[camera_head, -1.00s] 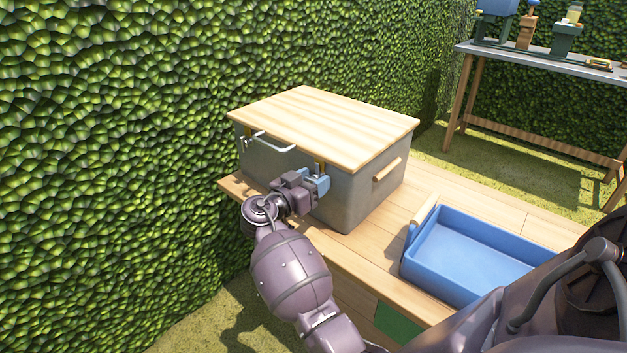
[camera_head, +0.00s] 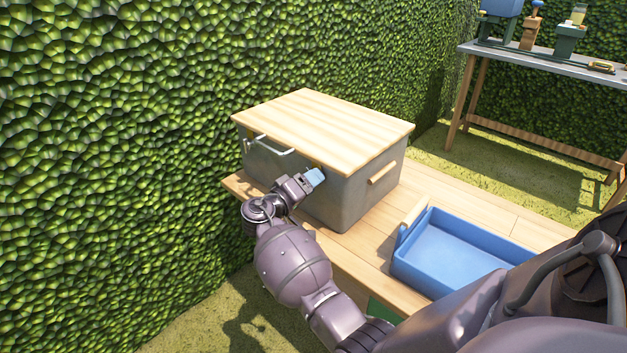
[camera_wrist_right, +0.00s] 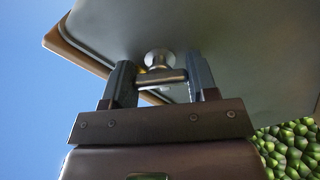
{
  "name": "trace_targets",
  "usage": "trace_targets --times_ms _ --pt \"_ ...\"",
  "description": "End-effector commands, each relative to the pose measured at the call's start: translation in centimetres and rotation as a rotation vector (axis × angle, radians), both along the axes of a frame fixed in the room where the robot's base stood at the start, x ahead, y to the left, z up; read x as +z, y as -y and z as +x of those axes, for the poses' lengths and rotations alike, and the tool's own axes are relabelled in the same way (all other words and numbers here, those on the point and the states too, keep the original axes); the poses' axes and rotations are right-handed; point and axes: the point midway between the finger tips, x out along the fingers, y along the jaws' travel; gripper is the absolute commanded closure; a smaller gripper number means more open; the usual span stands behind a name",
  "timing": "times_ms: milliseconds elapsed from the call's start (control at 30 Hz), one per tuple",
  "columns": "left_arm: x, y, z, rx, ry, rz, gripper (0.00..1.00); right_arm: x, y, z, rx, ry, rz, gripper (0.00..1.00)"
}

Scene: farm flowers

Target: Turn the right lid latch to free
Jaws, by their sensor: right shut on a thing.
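A grey box (camera_head: 345,202) with a pale wooden lid (camera_head: 325,125) stands on a wooden bench. A light metal handle (camera_head: 270,146) is on its front near the lid's edge. My right gripper (camera_head: 315,178) is at the front of the box, by its right end, just below the lid. In the right wrist view, the right gripper (camera_wrist_right: 162,80) is shut on the right lid latch (camera_wrist_right: 160,77), a metal crosspiece between the two fingers with a round knob behind it. In the head view the gripper hides this latch. My left gripper is not in view.
A blue tray (camera_head: 425,275) with a wooden handle is on the bench (camera_head: 455,195), right of the box. A leafy hedge (camera_head: 110,130) rises close on the left. A worktable (camera_head: 545,62) with tools stands at the back right.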

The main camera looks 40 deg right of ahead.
Motion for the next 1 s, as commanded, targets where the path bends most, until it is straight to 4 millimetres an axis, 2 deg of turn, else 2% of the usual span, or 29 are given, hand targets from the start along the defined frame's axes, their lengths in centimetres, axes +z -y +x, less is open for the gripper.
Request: trace_targets --times_ms 33,500,1000 --pt "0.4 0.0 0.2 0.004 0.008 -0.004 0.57 0.5 0.0 0.0 -0.001 -0.04 -0.004 0.71" --pt "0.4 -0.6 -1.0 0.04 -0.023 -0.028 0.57 0.4 0.0 0.0 0.0 -0.42 -0.033 0.71" --pt "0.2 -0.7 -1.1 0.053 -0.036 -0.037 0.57 0.0 0.0 0.0 0.0 -0.567 -0.045 0.71"
